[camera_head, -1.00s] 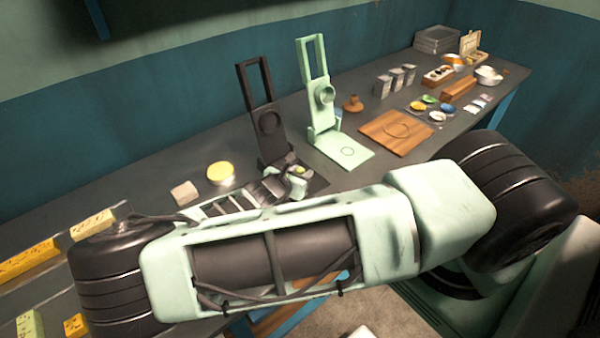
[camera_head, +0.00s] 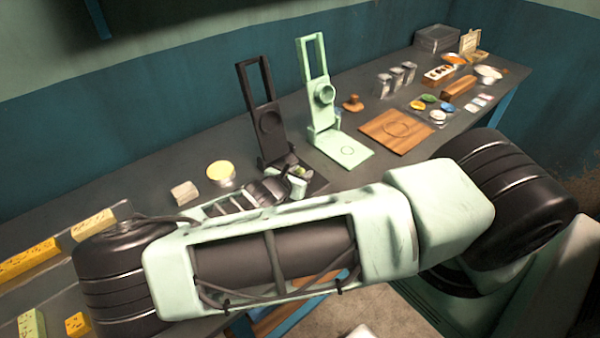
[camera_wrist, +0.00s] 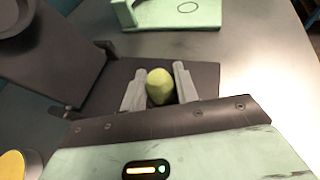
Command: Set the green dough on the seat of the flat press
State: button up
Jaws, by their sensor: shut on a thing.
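The green dough (camera_wrist: 159,87) is a small yellow-green lump. In the wrist view it sits between the two pale fingers of my gripper (camera_wrist: 158,88), which is shut on it. Behind it is the bare dark base plate (camera_wrist: 205,78) of the black press (camera_head: 267,110); its raised arm stands upright in the head view. My gripper (camera_head: 299,180) is low over this base; I cannot tell whether the dough touches it. A mint green press (camera_head: 318,90) stands open to the right, with a ring mark on its base. The pictures do not settle which press is the flat one.
A yellow-topped round tin (camera_head: 221,173) and a small pale block (camera_head: 185,193) stand left of the black press. A wooden board (camera_head: 397,132) lies right of the mint press. Small bowls, grey canisters and boxes crowd the far right.

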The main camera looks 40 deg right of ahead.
jog(key=shift+f, duration=0.15)
dwell(0.5)
jog(key=o, duration=1)
jog(key=b+v, duration=0.4)
jog(key=v, duration=1.3)
jog(key=shift+s+a, duration=0.15)
